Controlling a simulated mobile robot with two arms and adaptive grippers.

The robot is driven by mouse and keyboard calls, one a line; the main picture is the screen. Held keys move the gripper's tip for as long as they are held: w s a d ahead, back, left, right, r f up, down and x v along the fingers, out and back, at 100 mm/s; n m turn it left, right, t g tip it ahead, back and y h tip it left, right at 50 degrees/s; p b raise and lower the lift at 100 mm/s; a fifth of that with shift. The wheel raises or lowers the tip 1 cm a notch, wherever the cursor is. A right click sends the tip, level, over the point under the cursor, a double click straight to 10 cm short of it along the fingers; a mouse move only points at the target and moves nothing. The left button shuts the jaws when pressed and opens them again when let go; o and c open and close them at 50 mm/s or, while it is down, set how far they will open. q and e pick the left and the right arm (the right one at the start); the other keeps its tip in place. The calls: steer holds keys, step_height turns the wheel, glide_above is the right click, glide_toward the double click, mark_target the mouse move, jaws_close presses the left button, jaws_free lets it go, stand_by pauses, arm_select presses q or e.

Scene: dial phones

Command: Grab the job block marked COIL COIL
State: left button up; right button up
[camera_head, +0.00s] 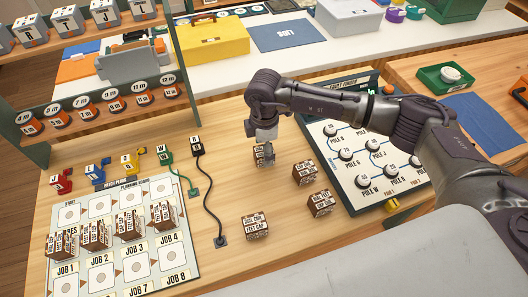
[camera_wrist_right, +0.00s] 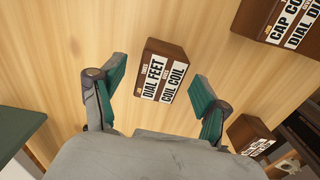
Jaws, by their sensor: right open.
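The brown block with white labels reading DIAL FEET and COIL COIL (camera_wrist_right: 163,72) stands on the wooden table, between and just beyond my right gripper's fingertips in the wrist view. In the head view it is the block (camera_head: 261,161) partly hidden under my right gripper (camera_head: 265,143). My right gripper (camera_wrist_right: 156,78) is open, its green-padded fingers apart on either side of the block, and I see no contact. My left gripper is not in view.
A planning board (camera_head: 124,245) with several blocks lies left. Black (camera_head: 207,195) and green cords cross the table. A panel with dials (camera_head: 362,160) stands right.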

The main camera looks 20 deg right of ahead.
steer(key=shift+f, duration=1.3)
steer(key=c, duration=1.3)
steer(key=shift+o, duration=0.2)
steer(key=shift+r, duration=0.1)
